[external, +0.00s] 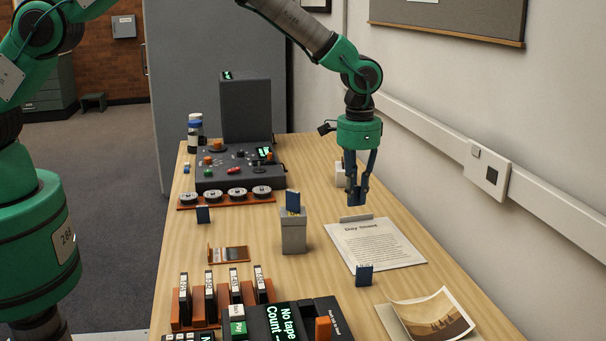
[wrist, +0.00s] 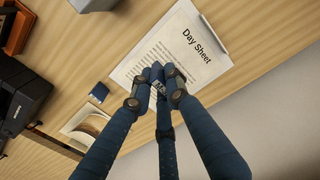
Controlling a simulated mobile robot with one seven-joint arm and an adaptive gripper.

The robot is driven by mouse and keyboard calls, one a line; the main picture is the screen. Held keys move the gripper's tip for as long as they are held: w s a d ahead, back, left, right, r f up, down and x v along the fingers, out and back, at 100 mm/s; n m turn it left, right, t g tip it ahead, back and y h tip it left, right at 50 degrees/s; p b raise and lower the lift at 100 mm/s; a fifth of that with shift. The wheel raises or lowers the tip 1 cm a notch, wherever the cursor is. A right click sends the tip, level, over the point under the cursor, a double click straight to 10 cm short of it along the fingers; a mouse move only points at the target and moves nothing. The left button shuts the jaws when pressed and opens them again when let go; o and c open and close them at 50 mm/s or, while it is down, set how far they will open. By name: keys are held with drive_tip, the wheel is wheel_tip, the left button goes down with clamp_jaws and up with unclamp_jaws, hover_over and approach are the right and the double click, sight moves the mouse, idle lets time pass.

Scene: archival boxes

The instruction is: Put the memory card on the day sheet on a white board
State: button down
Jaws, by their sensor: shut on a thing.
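The day sheet (external: 376,247) is a printed page on a white board with a clip at its top edge; it lies flat on the wooden table and also shows in the wrist view (wrist: 190,45). My gripper (external: 357,198) is above the clip end of the board in the external view. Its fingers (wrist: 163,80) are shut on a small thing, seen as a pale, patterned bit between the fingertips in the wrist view. It is probably the memory card, mostly hidden by the fingers. It appears held above the sheet, apart from it.
A curled photograph (external: 432,317) lies in front. A control console (external: 238,166) stands behind, and the wall is close at the right.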

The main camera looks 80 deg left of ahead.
drive_tip(key=d, duration=0.2)
drive_tip(key=s+d, duration=0.1)
drive_tip(key=d, duration=0.1)
drive_tip(key=shift+d, duration=0.25)
drive_tip(key=b, duration=0.2)
hover_over(354, 252)
drive_tip(key=shift+f, duration=3.15)
drive_tip(key=shift+f, duration=0.15)
drive_tip(key=shift+f, duration=1.75)
drive_tip(key=shift+f, duration=0.15)
drive_tip(key=c, duration=1.7)
unclamp_jaws()
